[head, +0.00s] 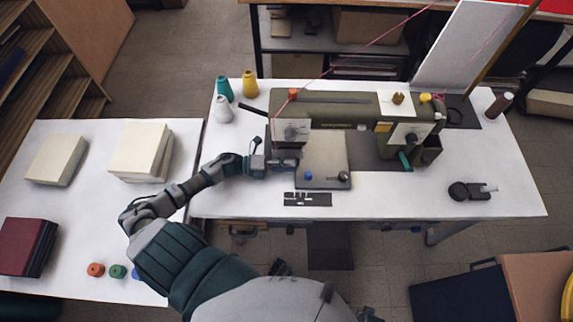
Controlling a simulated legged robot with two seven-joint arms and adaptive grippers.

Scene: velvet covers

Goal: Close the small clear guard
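The olive-green sewing machine (345,112) stands on the white table, its needle head (291,132) at the left end. My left arm reaches in from the lower left. My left gripper (278,163) is at the left side of the needle area, just below the head and beside the pale machine bed (322,160). The fingers are small and dark here, and I cannot tell whether they are open or shut. The small clear guard cannot be made out; it may be hidden by the gripper or too small to see. My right gripper is not in view.
Green, yellow and white thread cones (249,84) stand behind my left forearm. A black slotted plate (307,199) lies in front of the machine bed. Cream stacks (139,150) sit on the left table. A dark tool (472,191) lies at right, with clear tabletop around it.

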